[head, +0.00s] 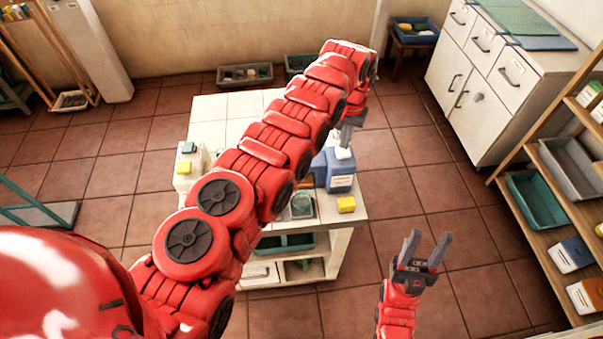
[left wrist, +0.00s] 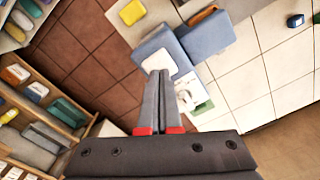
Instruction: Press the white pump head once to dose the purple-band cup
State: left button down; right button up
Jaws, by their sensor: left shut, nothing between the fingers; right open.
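My left gripper (head: 344,141) is shut and empty, pointing down just above the pump head. I cannot tell whether they touch. I cannot make out a purple band, and my left arm covers much of the table. My right gripper (head: 425,247) is open and empty, right of the table.
A wooden shelf (head: 545,190) and white cabinet (head: 490,80) stand at right. Floor between is clear.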

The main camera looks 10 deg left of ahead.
aim_at(343, 151)
pick_arm(q)
jog(key=shift+f, duration=0.15)
dwell(0.3)
jog(key=shift+f+b, duration=1.35)
jog(key=shift+r, duration=0.15)
jog(key=shift+r+p, duration=1.05)
jog(key=shift+r, duration=0.25)
